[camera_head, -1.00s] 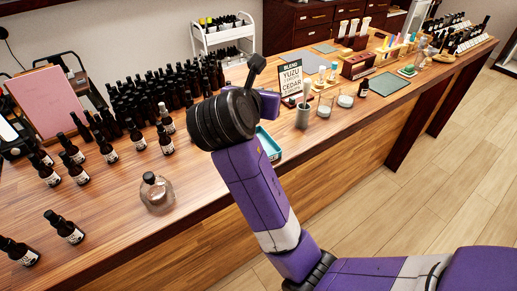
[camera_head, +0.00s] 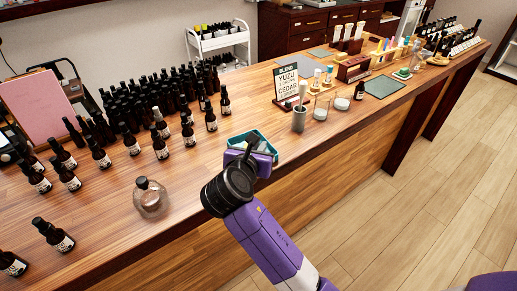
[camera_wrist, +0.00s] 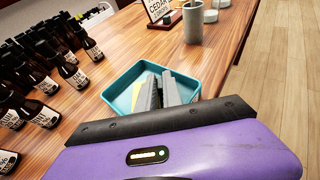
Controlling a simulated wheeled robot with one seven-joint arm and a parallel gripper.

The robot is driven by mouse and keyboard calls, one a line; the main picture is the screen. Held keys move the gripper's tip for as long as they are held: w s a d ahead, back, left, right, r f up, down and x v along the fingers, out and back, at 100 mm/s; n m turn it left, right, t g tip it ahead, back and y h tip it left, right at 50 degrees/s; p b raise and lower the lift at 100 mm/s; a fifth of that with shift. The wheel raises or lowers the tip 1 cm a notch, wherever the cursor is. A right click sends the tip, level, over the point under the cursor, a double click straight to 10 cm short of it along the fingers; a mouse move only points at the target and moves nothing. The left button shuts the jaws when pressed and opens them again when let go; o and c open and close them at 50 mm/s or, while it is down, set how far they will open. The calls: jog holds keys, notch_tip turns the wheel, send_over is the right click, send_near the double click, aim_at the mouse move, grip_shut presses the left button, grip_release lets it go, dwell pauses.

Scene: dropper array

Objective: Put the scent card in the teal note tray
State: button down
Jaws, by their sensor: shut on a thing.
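The teal note tray (camera_head: 240,138) sits on the wooden counter, and it also shows in the wrist view (camera_wrist: 112,97). My gripper (camera_wrist: 161,84) reaches over the tray, with its grey fingertips within the tray's outline in the wrist view. It is shut on a thin thing, apparently the scent card, mostly hidden between the fingers. A yellow piece (camera_wrist: 137,95) shows just left of the fingers. I cannot tell whether it is part of the card or paper lying in the tray. In the head view my wrist hides part of the tray.
Many dark bottles (camera_head: 160,130) crowd the counter left of the tray. A clear glass bottle (camera_head: 150,198) stands nearer the front. A grey cup (camera_head: 299,120) and the blend sign (camera_head: 287,82) stand right of the tray. Bare wood surrounds the tray's near side.

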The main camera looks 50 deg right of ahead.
jog(key=shift+f, duration=0.25)
jog(key=c, duration=1.8)
grip_release()
jog(key=shift+f, duration=0.1)
jog(key=shift+a+r, duration=0.1)
jog(key=shift+r, duration=0.1)
jog(key=v, duration=1.1)
jog(key=shift+s+a+r, duration=0.2)
jog(key=shift+a, duration=0.1)
